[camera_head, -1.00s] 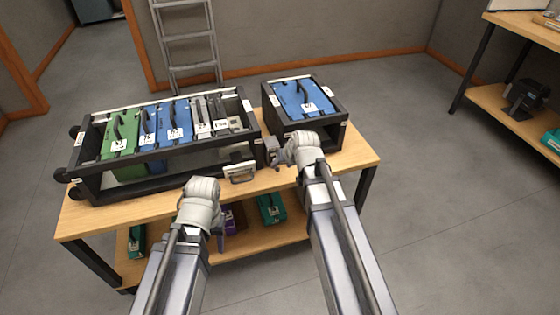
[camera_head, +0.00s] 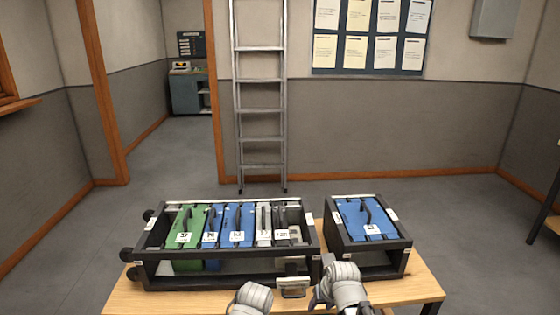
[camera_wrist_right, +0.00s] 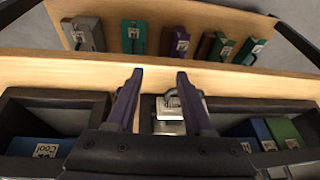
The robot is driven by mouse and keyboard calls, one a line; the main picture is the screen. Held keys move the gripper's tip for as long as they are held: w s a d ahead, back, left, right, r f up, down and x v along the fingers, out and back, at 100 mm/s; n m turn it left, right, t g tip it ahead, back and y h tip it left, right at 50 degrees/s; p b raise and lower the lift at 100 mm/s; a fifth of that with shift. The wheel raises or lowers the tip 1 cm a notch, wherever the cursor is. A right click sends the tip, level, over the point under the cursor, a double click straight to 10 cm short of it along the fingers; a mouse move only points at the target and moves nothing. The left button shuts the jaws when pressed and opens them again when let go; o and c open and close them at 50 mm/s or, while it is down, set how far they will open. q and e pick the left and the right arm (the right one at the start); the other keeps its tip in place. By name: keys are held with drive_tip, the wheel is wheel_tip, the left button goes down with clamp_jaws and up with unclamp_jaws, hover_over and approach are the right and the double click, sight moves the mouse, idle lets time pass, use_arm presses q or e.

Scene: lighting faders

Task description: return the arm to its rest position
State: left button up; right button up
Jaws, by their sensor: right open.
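My right gripper (camera_head: 326,283) is at the front of the table, by the gap between the two black racks. In the right wrist view its two purple fingers (camera_wrist_right: 160,95) are apart with nothing held between them. A metal latch with a grey handle (camera_wrist_right: 170,108) shows beyond the gap between the fingers; I cannot tell whether they touch it. My left arm's wrist (camera_head: 252,298) shows at the bottom of the head view, in front of the long rack; its fingers are hidden.
The long rack (camera_head: 215,283) holds a green, two blue and grey modules. The small rack (camera_head: 381,247) holds a blue module (camera_head: 364,219). Both stand on a wooden table (camera_head: 420,289). A ladder (camera_head: 260,110) leans at the back wall.

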drive_tip(key=s+a+f+n+g+h, duration=0.1)
drive_tip(key=s+a+n+g, duration=0.1)
drive_tip(key=s+a, duration=0.35)
drive_tip(key=s+a+n+g+h, duration=0.1)
drive_tip(key=s+a+g, duration=0.1)
drive_tip(key=s, duration=0.6)
wheel_tip(320, 180, up, 17)
drive_tip(key=p, duration=1.7)
drive_tip(key=shift+f, duration=0.15)
